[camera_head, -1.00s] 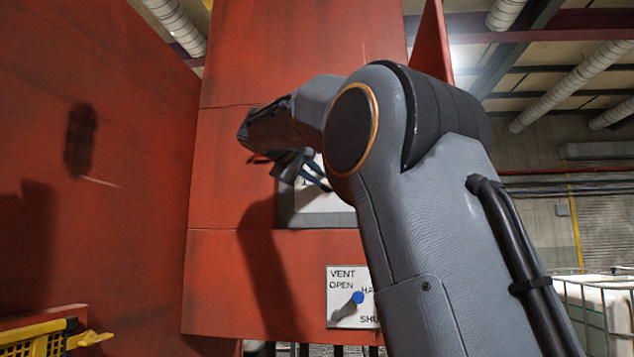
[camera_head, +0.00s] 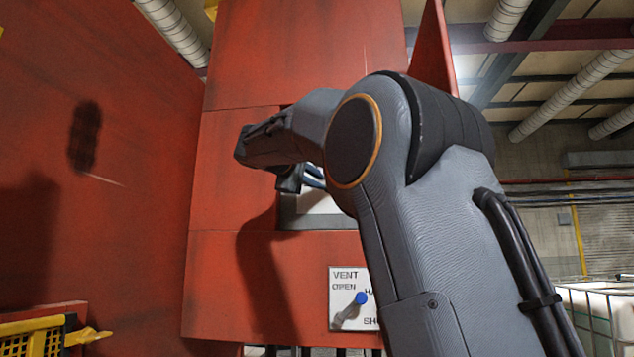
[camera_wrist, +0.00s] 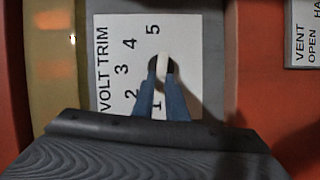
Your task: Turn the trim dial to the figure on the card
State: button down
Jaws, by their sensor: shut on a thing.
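The trim dial's white plate (camera_wrist: 118,35) is marked VOLT TRIM, with figures 1 to 5, and appears turned on its side in the wrist view. My gripper (camera_wrist: 163,82) has its blue fingers shut on the dial's small pale knob (camera_wrist: 164,62), over a dark round spot. The fingers hide part of the knob and plate, and I cannot tell which figure it points to. In the head view my gripper (camera_head: 312,178) is partly hidden by my arm, in front of the grey-framed plate (camera_head: 318,205). I cannot make out a card with a figure.
A VENT plate (camera_head: 343,283) with a blue-ended lever (camera_head: 360,298) sits below the dial. A yellowish strip (camera_wrist: 52,70) with a small bright spot lies beside the plate. A red wall (camera_head: 100,200) stands at left, with a yellow basket (camera_head: 35,340) low down.

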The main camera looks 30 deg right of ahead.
jog(key=c, duration=1.8)
grip_release()
jog(key=shift+o, duration=0.2)
jog(key=b+v, duration=0.2)
jog(key=v, duration=0.5)
jog(key=shift+s+a, duration=0.25)
jog(key=shift+a, duration=0.1)
